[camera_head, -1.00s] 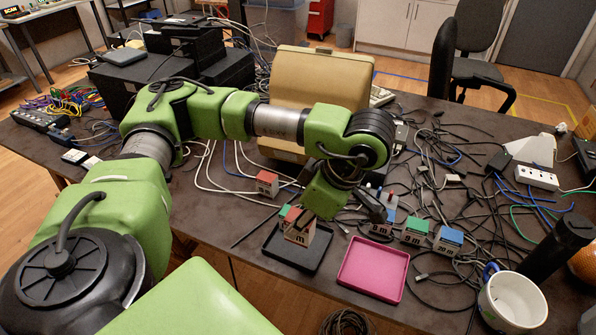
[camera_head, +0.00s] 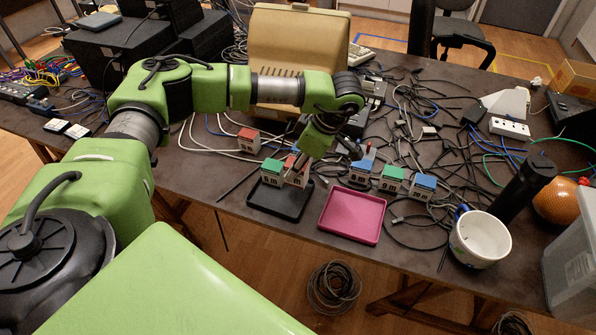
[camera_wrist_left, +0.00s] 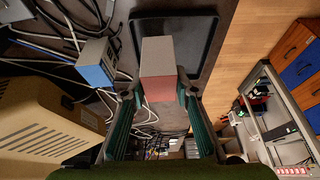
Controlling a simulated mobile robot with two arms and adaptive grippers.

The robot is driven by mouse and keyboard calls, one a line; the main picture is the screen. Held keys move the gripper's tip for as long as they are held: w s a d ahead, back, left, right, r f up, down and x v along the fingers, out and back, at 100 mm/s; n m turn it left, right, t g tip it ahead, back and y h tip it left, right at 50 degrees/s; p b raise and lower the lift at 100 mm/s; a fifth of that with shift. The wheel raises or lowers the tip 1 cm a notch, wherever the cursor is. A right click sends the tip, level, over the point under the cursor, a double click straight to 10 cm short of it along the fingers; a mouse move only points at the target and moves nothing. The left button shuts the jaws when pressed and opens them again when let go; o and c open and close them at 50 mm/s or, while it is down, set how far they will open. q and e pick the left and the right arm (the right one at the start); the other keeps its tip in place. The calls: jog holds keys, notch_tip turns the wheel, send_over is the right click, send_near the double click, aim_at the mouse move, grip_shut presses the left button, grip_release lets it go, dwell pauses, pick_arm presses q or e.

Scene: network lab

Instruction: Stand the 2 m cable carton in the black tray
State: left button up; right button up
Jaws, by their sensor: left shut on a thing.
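My left gripper (camera_head: 300,172) is shut on a red-topped carton (camera_head: 292,163), held at the black tray (camera_head: 281,208). In the left wrist view the carton (camera_wrist_left: 158,62) sits between the fingers, in front of the tray (camera_wrist_left: 195,27); whether its base touches is unclear. Its label is too small to read surely. A green-topped carton (camera_head: 271,174) stands just left of it, at the tray's back part. A blue-topped carton (camera_wrist_left: 95,62) is beside the tray in the wrist view. My right gripper is out of view.
A pink tray (camera_head: 352,216) lies right of the black tray. Blue- and green-topped cartons (camera_head: 391,180) stand behind it. Another red-topped carton (camera_head: 249,141) stands farther back left. Cables, a white mug (camera_head: 482,238) and a black cylinder (camera_head: 524,190) crowd the right.

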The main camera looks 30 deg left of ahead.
pick_arm(q)
jog(key=shift+w+f, duration=0.4)
notch_tip(320, 180, down, 3)
jog(key=shift+p, duration=0.55)
jog(key=shift+w+f, duration=0.1)
jog(key=shift+f, duration=0.25)
jog(key=o, duration=1)
jog(key=shift+o, duration=0.9)
